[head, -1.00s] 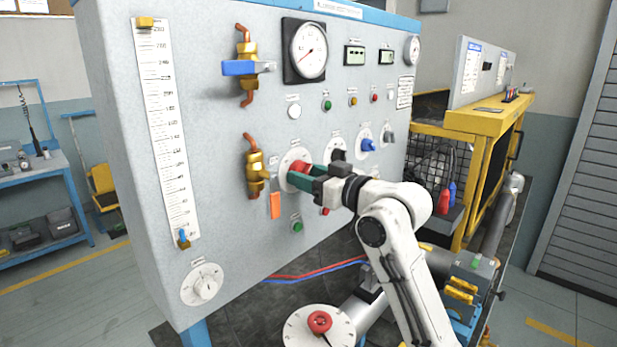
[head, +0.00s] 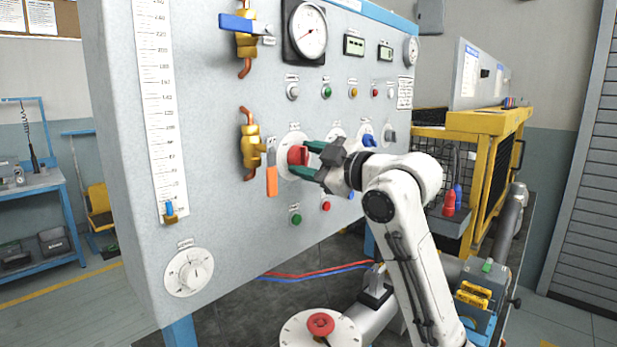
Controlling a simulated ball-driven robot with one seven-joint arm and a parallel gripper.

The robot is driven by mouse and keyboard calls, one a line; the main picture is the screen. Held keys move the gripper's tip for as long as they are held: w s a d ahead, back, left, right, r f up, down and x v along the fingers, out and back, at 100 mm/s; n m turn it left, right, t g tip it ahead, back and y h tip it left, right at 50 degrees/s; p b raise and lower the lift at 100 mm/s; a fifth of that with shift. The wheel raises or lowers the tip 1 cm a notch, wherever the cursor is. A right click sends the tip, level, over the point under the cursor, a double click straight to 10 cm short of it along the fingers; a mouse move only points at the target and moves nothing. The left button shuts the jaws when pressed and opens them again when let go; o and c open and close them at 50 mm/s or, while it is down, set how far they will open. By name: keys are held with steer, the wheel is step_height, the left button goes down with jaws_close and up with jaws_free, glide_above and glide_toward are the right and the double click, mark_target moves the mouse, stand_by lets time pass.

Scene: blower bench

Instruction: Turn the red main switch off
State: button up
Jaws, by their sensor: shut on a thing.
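The red main switch (head: 296,155) is a red knob on a round pale plate on the grey panel's front. My gripper (head: 305,160) reaches it from the right. Its two green fingers sit one above the other, with the red knob between their tips, and it is shut on the knob. The fingers hide part of the knob and the right side of its plate, so I cannot read the marking it points to.
An orange-lever valve (head: 271,180) is close left of the switch. A blue knob (head: 368,140) is to the right, partly behind my gripper. Green (head: 295,219) and red (head: 326,207) buttons sit below. A red mushroom button (head: 320,323) is at the bottom.

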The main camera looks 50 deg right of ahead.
steer(key=n+b, duration=0.4)
steer(key=n, duration=0.1)
steer(key=shift+f+n, duration=0.2)
steer(key=shift+n, duration=0.1)
steer(key=shift+r+n+b, duration=0.15)
steer(key=shift+n+b, duration=1.1)
steer(key=shift+n, duration=0.25)
steer(key=o, duration=1.1)
steer(key=shift+r, duration=0.1)
steer(key=shift+c, duration=0.2)
steer(key=s+b, duration=0.1)
steer(key=s, duration=0.9)
steer(key=shift+s+d, duration=0.2)
steer(key=shift+s, duration=0.2)
